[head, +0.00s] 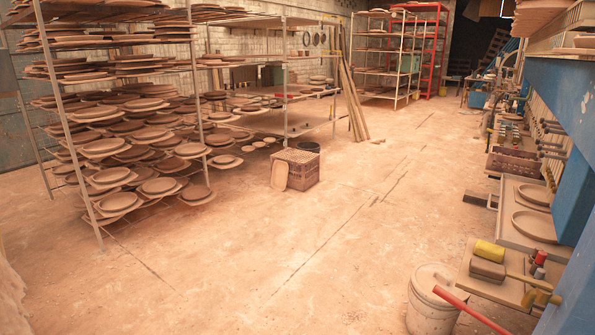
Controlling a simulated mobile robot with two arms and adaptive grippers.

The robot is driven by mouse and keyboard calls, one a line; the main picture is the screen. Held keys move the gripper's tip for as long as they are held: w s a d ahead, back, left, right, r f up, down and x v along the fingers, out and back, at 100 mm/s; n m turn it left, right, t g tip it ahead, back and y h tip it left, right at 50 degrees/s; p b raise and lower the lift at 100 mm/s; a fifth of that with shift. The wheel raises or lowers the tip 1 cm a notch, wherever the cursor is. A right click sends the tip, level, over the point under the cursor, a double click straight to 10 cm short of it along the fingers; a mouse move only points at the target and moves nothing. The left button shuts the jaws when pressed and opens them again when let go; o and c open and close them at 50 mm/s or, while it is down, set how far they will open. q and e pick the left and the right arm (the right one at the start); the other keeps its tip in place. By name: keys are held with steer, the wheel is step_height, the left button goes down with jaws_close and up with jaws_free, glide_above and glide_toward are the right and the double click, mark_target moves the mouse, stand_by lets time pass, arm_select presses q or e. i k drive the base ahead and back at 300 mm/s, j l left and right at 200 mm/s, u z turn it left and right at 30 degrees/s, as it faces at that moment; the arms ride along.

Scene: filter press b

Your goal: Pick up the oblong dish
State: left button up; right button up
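A tan, flat oblong piece (279,176) leans upright against the left front of a brown crate (303,174) on the floor; it may be the oblong dish, but it is too small to be sure. Many clay dishes lie on the rack at the left, mostly round or oval, such as an oval-looking one (118,202) on a low shelf. Neither of my grippers is in view.
A metal rack (65,130) stands at the left, with dishes overhanging its shelves. A white bucket (431,305) stands at the front right beside a low bench (495,290) with tools. Blue machinery (560,100) lines the right. The middle floor is clear.

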mark_target(280, 171)
steer(key=i, duration=6)
steer(key=i+u, duration=0.1)
steer(key=i, duration=0.75)
steer(key=i+l, duration=0.15)
steer(key=i, duration=0.7)
steer(key=u, duration=0.05)
